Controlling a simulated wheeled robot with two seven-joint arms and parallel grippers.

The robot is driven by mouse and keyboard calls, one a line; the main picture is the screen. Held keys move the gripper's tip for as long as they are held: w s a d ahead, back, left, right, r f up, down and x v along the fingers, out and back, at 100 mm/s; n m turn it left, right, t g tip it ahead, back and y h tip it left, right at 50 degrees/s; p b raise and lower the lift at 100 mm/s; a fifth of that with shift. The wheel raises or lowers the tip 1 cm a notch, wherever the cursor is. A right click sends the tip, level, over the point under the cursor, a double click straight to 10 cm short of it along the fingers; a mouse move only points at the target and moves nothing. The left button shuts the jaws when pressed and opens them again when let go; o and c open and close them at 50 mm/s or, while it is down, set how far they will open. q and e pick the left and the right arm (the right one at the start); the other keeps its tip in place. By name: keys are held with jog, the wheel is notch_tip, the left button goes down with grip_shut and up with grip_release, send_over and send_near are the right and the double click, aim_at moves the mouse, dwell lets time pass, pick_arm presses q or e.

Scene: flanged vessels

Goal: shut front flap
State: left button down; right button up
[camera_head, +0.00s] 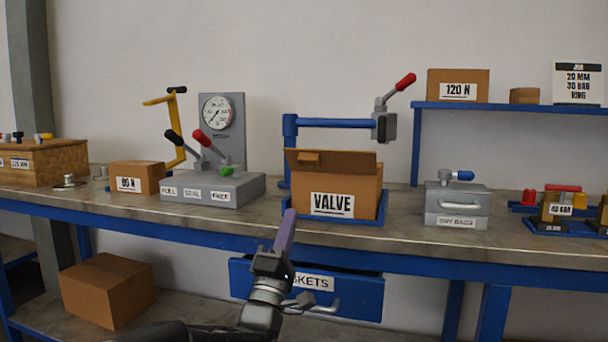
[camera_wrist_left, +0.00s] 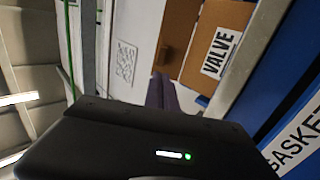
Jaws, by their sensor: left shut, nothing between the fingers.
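The cardboard box labelled VALVE (camera_head: 338,192) sits in a blue tray (camera_head: 372,222) on the bench. Its front flap (camera_head: 345,162) stands up along the front top edge, with a small tab at its left. The flap hides the inside of the box. The flap (camera_wrist_left: 182,22) and the box front (camera_wrist_left: 204,70) also show in the left wrist view. My left gripper (camera_head: 289,216) is shut and empty, its purple fingers pointing up, in front of the box's lower left corner. The fingers (camera_wrist_left: 162,88) also show in the left wrist view. My right gripper is not in view.
A blue clamp arm with a red-handled lever (camera_head: 384,122) stands behind and above the box. A gauge stand with levers (camera_head: 220,185) is at left, a grey case (camera_head: 457,205) at right. A blue drawer (camera_head: 355,298) hangs below the bench edge.

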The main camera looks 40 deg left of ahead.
aim_at(307, 162)
pick_arm(q)
jog(key=x, duration=1.3)
jog(key=shift+f+b, duration=0.15)
jog(key=shift+b, duration=0.2)
